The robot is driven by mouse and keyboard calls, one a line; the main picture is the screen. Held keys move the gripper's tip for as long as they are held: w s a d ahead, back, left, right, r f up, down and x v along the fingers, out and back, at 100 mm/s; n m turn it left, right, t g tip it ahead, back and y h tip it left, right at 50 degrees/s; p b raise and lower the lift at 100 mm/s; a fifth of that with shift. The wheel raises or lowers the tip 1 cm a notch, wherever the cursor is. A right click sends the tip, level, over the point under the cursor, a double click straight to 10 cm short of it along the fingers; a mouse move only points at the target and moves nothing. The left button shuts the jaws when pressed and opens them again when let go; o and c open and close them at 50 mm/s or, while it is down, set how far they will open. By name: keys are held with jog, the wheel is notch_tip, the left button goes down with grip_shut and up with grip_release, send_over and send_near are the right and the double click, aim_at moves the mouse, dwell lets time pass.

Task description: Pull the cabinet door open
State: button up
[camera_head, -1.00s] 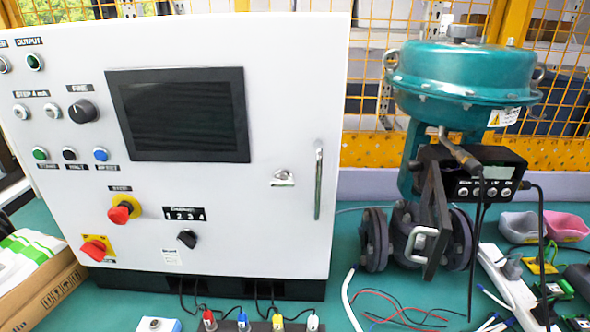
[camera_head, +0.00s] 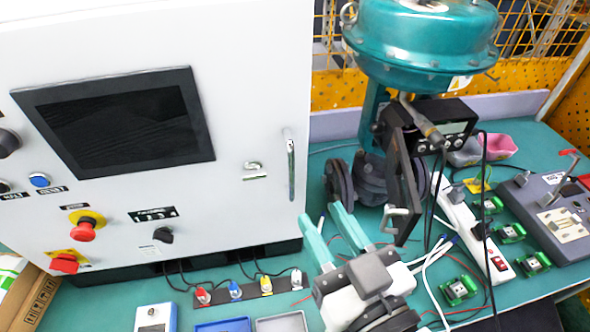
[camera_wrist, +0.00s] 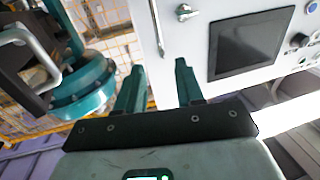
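The white cabinet door (camera_head: 235,100) at the left of the head view looks closed. Its upright metal handle (camera_head: 291,165) is near the door's right edge, with a small latch (camera_head: 253,170) to its left. My gripper (camera_head: 322,214) is below and to the right of the handle in the head view. Its two teal fingers are apart with nothing between them. In the wrist view the open fingers (camera_wrist: 160,68) point toward the door, and the handle (camera_wrist: 157,28) shows above the gap between them, not held.
A teal valve actuator (camera_head: 420,40) with a dark bracket (camera_head: 403,185) stands right of the cabinet, close to my gripper. Cables, a white power strip (camera_head: 478,240) and small green modules lie on the teal table at the right. Coloured plugs (camera_head: 235,290) sit below the cabinet.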

aim_at(292, 167)
jog(key=b+x, duration=0.2)
jog(key=x, duration=0.7)
jog(key=shift+w+a, duration=0.15)
jog(key=shift+w, duration=0.2)
grip_shut()
dwell(1.2)
